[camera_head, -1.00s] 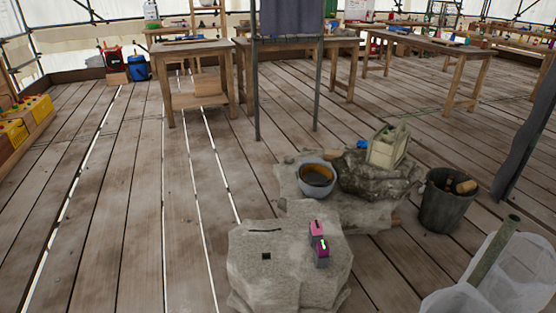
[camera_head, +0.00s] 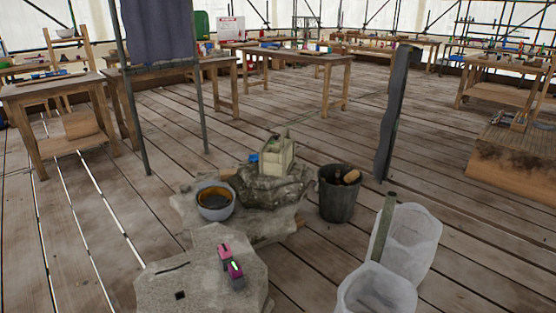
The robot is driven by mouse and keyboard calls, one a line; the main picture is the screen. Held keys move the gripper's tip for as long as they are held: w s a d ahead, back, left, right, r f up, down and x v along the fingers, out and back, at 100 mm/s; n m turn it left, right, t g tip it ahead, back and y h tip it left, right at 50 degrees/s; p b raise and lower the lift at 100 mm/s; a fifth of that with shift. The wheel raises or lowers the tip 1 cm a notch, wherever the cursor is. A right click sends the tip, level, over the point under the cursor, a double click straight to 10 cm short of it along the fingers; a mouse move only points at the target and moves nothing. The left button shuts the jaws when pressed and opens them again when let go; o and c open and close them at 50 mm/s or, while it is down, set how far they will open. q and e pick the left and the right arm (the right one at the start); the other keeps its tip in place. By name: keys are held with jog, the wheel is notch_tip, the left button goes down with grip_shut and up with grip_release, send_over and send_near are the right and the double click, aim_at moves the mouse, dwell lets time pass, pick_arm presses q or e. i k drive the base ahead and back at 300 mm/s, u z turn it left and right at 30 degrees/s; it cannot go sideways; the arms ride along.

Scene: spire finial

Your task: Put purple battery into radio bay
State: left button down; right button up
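Two small pink-to-purple blocks with grey parts sit close together on a pale stone block (camera_head: 160,273) at the bottom. The farther one is a pink block (camera_head: 225,250). The nearer one is a darker magenta-purple block (camera_head: 235,269) with a small light mark on top. It may be the purple battery, but it is too small to tell. The stone top has a dark slot (camera_head: 174,268) and a small dark square hole (camera_head: 180,295). I cannot make out a radio or its bay for certain. Neither of my grippers is in view.
Behind the block, a rough stone slab holds a grey bowl (camera_head: 215,205) of brown stuff and a cream carrier (camera_head: 276,157) on a rock. A dark bucket (camera_head: 339,193) and white sacks (camera_head: 409,240) stand right. Wooden tables (camera_head: 300,58) line the back.

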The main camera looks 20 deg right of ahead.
aim_at(276, 161)
jog(key=z, duration=0.1)
jog(key=i, duration=1)
jog(key=u, duration=0.6)
